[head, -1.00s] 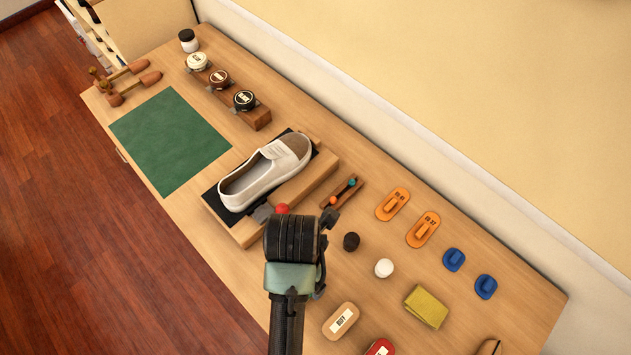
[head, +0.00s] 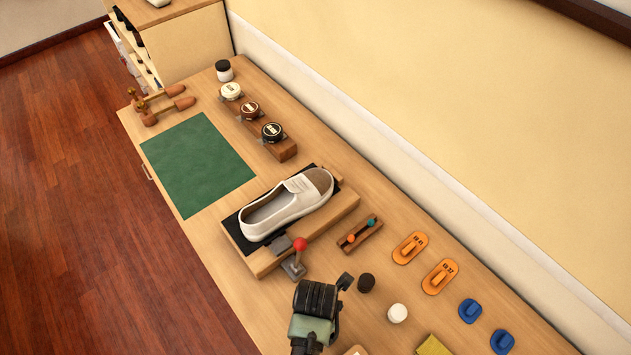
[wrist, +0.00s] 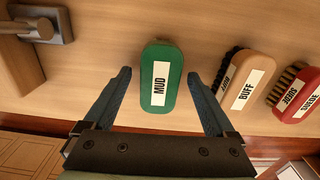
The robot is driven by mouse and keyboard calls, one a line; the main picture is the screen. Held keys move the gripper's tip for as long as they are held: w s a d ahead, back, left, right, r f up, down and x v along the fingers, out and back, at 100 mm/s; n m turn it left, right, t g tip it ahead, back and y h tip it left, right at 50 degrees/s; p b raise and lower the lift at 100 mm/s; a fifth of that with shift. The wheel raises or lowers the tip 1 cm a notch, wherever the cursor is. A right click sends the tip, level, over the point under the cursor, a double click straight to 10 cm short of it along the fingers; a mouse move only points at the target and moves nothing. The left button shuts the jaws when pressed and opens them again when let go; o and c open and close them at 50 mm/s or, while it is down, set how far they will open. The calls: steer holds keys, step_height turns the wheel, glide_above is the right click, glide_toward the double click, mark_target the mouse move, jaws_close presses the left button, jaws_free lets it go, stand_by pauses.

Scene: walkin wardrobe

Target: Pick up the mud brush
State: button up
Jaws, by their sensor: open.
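The mud brush (wrist: 161,58) is a green rounded block with a white label reading MUD. It lies on the wooden bench in the wrist view, between and just beyond the fingertips of my gripper (wrist: 162,80). The gripper is open, with one finger on each side of the brush and a gap on both sides. In the head view my gripper (head: 318,300) is over the front part of the bench, and the mud brush cannot be made out there.
The BUFF brush (wrist: 242,82) lies close to the right finger, with a red brush (wrist: 297,92) beyond it. A shoe stand with a red-knobbed lever (head: 300,245) holds a white shoe (head: 288,205). A dark round piece (head: 366,283) and a white one (head: 397,313) lie near the gripper.

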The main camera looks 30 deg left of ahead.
jaws_close()
steer(key=shift+r, duration=5)
steer(key=c, duration=0.7)
jaws_free()
steer(key=shift+c, duration=0.2)
steer(key=shift+w, duration=0.1)
jaws_close()
